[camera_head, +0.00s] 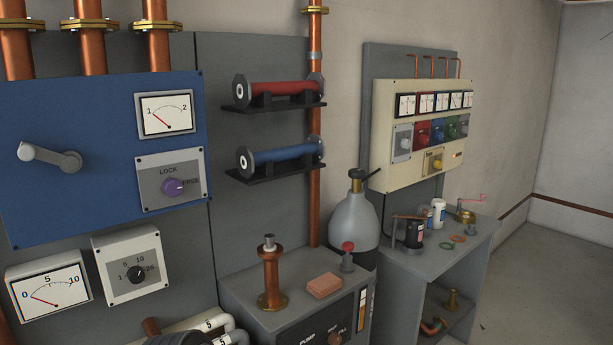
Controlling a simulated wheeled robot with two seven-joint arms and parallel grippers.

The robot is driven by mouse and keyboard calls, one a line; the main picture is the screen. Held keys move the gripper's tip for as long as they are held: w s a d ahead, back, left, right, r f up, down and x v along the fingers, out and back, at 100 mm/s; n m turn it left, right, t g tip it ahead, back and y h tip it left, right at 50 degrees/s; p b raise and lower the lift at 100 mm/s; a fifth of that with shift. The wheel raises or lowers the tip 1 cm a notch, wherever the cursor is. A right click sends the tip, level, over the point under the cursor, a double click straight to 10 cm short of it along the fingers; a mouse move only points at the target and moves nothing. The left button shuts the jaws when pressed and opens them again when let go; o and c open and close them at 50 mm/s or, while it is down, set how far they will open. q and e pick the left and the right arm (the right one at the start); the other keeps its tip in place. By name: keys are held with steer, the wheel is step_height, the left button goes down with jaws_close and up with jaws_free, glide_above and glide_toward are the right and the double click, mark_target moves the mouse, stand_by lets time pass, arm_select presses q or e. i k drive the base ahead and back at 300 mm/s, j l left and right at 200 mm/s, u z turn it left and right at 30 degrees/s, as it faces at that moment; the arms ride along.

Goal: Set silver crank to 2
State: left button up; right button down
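The silver crank (50,157) is on the blue panel (90,110) at the left. Its hub is at the right, and its arm reaches left and slightly up to a handle end. A gauge (166,114) marked 1 and 2 sits at the panel's upper right, with its red needle towards the 1 side. Below it is a purple knob (173,187) on a grey plate marked LOCK and FREE; its pointer appears to face FREE. Neither of my grippers is in view, and nothing touches the crank.
Below the panel are a 0-10 gauge (48,290) and a black dial (135,273). Red (285,88) and blue (285,155) cylinders sit on shelves to the right. A grey cabinet (245,288) with a copper post (271,280) stands lower centre. Open floor (560,290) shows far right.

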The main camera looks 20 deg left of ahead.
mark_target(27, 151)
steer(key=u, duration=1.8)
